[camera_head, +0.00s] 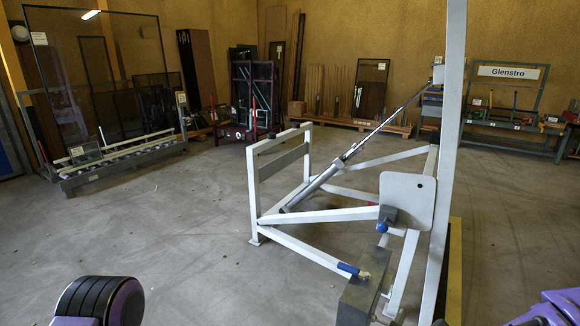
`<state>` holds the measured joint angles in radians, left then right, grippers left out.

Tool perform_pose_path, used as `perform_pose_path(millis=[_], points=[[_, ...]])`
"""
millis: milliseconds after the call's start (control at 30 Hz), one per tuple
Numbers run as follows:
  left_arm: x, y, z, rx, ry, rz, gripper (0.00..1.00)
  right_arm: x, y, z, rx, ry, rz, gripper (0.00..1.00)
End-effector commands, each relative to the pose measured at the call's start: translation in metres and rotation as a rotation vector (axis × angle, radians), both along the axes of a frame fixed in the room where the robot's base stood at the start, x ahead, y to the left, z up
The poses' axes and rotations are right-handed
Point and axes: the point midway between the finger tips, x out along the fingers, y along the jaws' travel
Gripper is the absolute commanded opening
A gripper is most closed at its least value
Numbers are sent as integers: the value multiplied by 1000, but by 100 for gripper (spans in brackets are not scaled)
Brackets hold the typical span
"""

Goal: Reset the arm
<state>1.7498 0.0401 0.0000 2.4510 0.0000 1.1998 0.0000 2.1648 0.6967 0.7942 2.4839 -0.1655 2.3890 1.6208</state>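A purple part of my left arm with a black ribbed cap (90,298) shows at the bottom left edge. A purple part of my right arm (550,308) shows at the bottom right corner. Neither gripper's fingers show in the head view. The white tilting frame (320,213) stands on the floor right of centre, with a tall white post (449,110) and a slanted grey cylinder (312,188). A white plate (407,199) sits at the post with a blue knob (382,227) below its left edge.
A grey box (357,297) with a blue-handled lever (348,268) stands close in front. A glass rack (120,160) is at the back left, a dark red rack (252,100) behind. A tool bench with a Glenstro sign (508,72) is at the back right. The left floor is clear.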

Motion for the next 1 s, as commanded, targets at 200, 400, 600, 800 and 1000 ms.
perform_pose_path(millis=[200,400,600,800,1000], points=[[1,0,0,0,-2,0,43,10,15,0,-157,108,165,64],[1,0,0,0,-1,0,43,19,29,-14,-438,289,416,64],[0,0,16,0,-1,0,43,8,48,-61,-940,611,858,64],[0,0,66,0,-1,0,43,-91,29,-157,-1695,1092,1733,64],[0,0,105,0,-1,0,43,-191,-49,-180,1768,-1258,-2089,64]])
